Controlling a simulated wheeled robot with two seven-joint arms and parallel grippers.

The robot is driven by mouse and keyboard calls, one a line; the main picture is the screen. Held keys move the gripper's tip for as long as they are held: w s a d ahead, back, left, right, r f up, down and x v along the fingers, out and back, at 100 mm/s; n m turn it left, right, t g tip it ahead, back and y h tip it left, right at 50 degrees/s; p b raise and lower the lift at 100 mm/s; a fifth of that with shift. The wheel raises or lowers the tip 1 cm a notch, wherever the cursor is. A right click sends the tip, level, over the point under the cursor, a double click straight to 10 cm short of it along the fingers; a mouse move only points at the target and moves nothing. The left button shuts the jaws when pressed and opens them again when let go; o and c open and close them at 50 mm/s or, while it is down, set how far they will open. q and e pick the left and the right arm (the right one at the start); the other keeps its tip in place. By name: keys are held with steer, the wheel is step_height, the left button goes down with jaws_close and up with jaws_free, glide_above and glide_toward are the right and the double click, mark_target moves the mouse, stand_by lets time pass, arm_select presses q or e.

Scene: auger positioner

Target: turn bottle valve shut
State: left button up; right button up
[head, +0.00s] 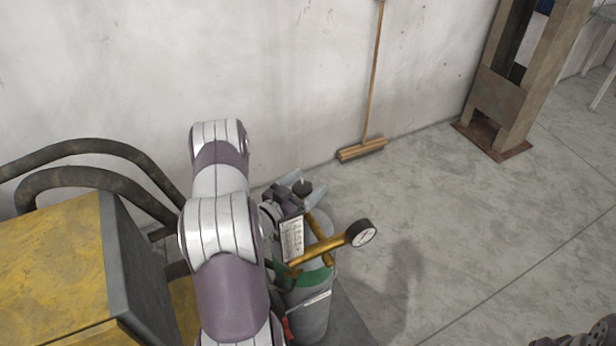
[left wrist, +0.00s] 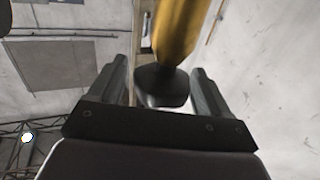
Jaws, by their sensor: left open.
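The gas bottle (head: 312,312) stands upright, grey with a green shoulder band, partly hidden by my left arm. A brass fitting with a round gauge (head: 361,233) sticks out to the right from its top. The black valve knob (head: 302,187) is at the top of the bottle; in the left wrist view the knob (left wrist: 162,88) sits at the end of a brass stem. My left gripper (head: 304,184) is open at the knob, with one finger on each side; a gap shows beside the knob in the left wrist view (left wrist: 160,92).
A yellow machine (head: 50,265) with thick dark hoses (head: 80,180) stands at the left. A broom (head: 362,148) leans on the wall behind. A rusty steel post (head: 515,95) stands at the back right. The concrete floor right of the bottle is clear.

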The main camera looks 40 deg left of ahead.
arm_select(q)
steer(key=shift+w+a, duration=0.1)
steer(key=shift+w, duration=0.45)
steer(key=shift+c, duration=0.3)
steer(key=c, duration=0.9)
steer(key=shift+o, duration=0.2)
steer(key=shift+f, duration=0.1)
